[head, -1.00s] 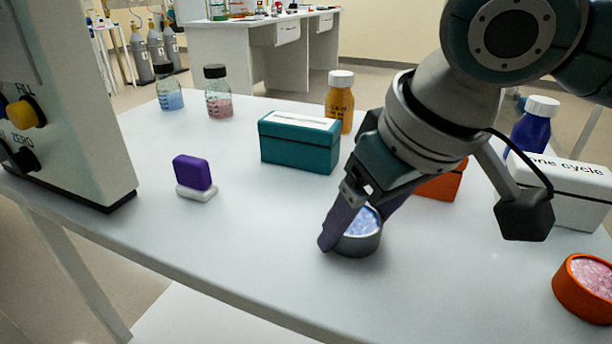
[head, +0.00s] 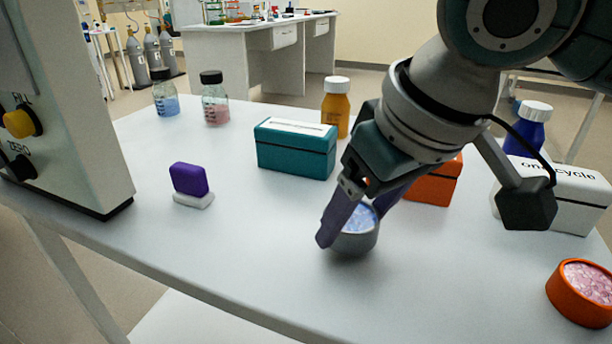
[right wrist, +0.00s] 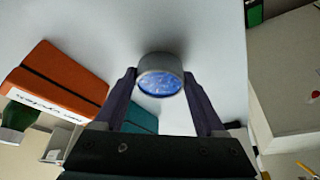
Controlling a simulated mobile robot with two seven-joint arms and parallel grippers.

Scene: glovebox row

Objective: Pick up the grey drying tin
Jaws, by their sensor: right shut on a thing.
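The grey drying tin (head: 360,243) is a short round grey cup filled with blue beads. It is upright over the white bench, with a soft shadow under it. It looks slightly raised off the surface, though the gap is hard to make out. My right gripper (head: 354,220) comes down from the upper right, with its two dark purple fingers shut on opposite sides of the tin. In the right wrist view the tin (right wrist: 160,63) sits between the fingertips (right wrist: 160,80). My left gripper is not in view.
An orange tin with pink beads (head: 577,302) stands at the right front. A teal box (head: 296,152), an orange box (head: 437,186), a white box (head: 570,200) and bottles stand behind. A purple-and-white object (head: 190,182) is at left. A large instrument (head: 75,120) fills the left edge.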

